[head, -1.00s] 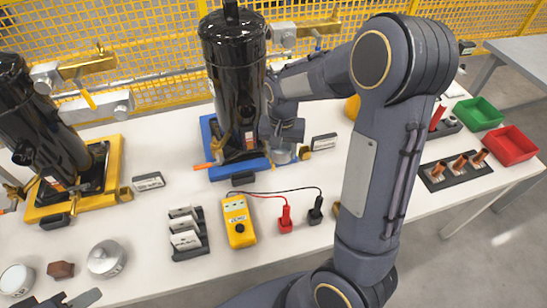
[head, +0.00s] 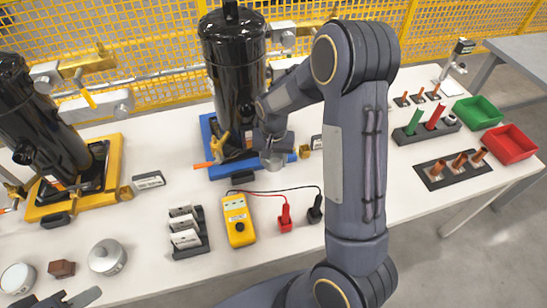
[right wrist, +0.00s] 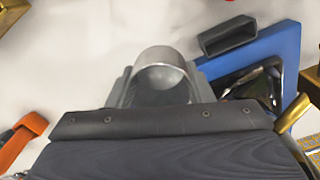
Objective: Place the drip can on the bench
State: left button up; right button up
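The drip can (head: 272,161), a small silver cup, is at the front right of the blue pallet (head: 225,171) under the black compressor (head: 232,75). My right gripper (head: 273,150) is shut on it. In the right wrist view the can (right wrist: 162,70) sits between the grey fingers (right wrist: 158,85), over the white bench top. I cannot tell whether its base touches anything. The white bench (head: 150,215) runs across the view. My left gripper (head: 78,299) shows only partly at the bottom left edge, and its opening is unclear.
A yellow meter (head: 239,221) with red and black clips stands in front of the pallet, beside a card rack (head: 188,232). Silver round pieces (head: 107,257) lie front left. Green (head: 477,113) and red (head: 510,145) bins stand right. Bare bench lies between these groups.

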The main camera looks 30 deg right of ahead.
jog(key=o, duration=0.4)
jog(key=shift+o, duration=0.2)
notch_tip(320, 180, up, 12)
jog(key=s+a+r+n+t+y, duration=0.1)
jog(key=s+a+r+n+t, duration=0.1)
jog(key=s, duration=0.5)
jog(key=s+a+r+n+t+y, duration=0.1)
jog(key=s+a+r, duration=0.1)
jog(key=s, duration=0.5)
jog(key=s+a+r+n+t+y, duration=0.1)
jog(key=s+a+r+n+t, duration=0.1)
jog(key=s, duration=0.6)
jog(key=shift+a+n+t+y, duration=0.3)
jog(key=shift+a+y, duration=0.1)
jog(key=shift+a, duration=0.25)
jog(key=shift+s+r, duration=0.1)
